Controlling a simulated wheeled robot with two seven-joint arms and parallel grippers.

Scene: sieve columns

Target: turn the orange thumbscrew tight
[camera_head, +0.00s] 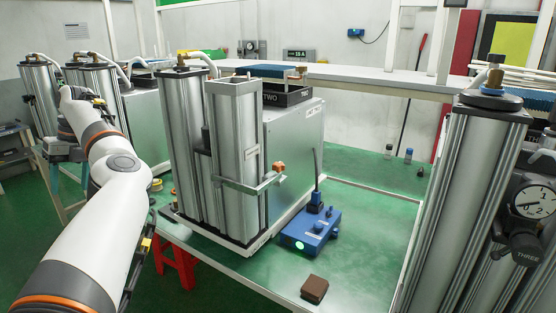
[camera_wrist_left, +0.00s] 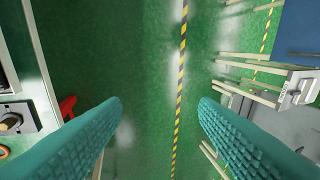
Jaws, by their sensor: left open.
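The orange thumbscrew (camera_head: 279,168) sits at the right end of a metal clamp bar (camera_head: 240,186) across the front of the middle grey column (camera_head: 233,135). I cannot tell from here how tight it is. My left arm comes in from the left and reaches far up, well left of the column. My left gripper (camera_head: 67,178) points down beside the bench, far from the thumbscrew. The thumbscrew does not show clearly in that view. My right gripper is not in view.
A blue box (camera_head: 311,232) with a green light and a brown block (camera_head: 314,289) stand on the green bench top right of the column. Another column with a dial gauge (camera_head: 535,201) rises at the right. A red stool (camera_head: 178,265) stands below the bench.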

